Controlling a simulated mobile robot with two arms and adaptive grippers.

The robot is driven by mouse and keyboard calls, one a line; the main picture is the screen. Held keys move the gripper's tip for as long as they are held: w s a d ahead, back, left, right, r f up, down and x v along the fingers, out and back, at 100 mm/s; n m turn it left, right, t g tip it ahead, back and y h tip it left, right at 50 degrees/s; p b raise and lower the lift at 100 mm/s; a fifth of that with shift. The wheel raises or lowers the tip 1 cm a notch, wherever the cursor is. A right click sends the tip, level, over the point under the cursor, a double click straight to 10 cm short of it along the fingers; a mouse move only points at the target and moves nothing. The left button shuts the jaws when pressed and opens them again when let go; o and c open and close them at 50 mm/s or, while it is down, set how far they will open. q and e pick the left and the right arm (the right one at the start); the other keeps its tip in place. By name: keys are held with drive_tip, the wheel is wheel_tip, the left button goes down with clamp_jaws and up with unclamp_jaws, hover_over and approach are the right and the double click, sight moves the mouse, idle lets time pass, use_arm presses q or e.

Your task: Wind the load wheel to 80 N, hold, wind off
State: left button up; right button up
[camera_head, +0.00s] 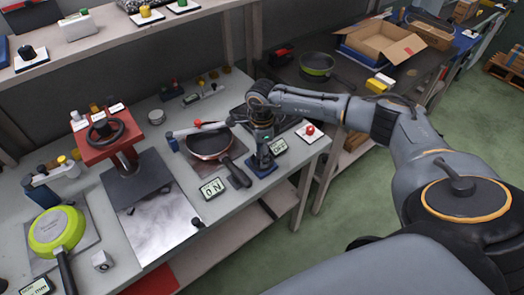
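A black handwheel (104,131) sits on top of a red press frame (96,152) at the left of the bench, above a dark block. A small display (212,188) in front of the middle pan reads 0 N. I cannot tell for sure which wheel this display belongs to. A pan (208,144) lies on a fixture in the middle, its black handle pointing to the lower right. My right gripper (262,168) points down just right of that handle, away from the black handwheel. Its fingers are too small and dark to tell open from shut. My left gripper is not in view.
A green upturned pan (57,231) lies at the left. A second display (279,146) and a red button (310,130) are right of my gripper. An open cardboard box (380,42) and another pan (317,66) stand on the back table.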

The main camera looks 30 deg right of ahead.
clamp_jaws()
drive_tip(key=shift+m, duration=0.3)
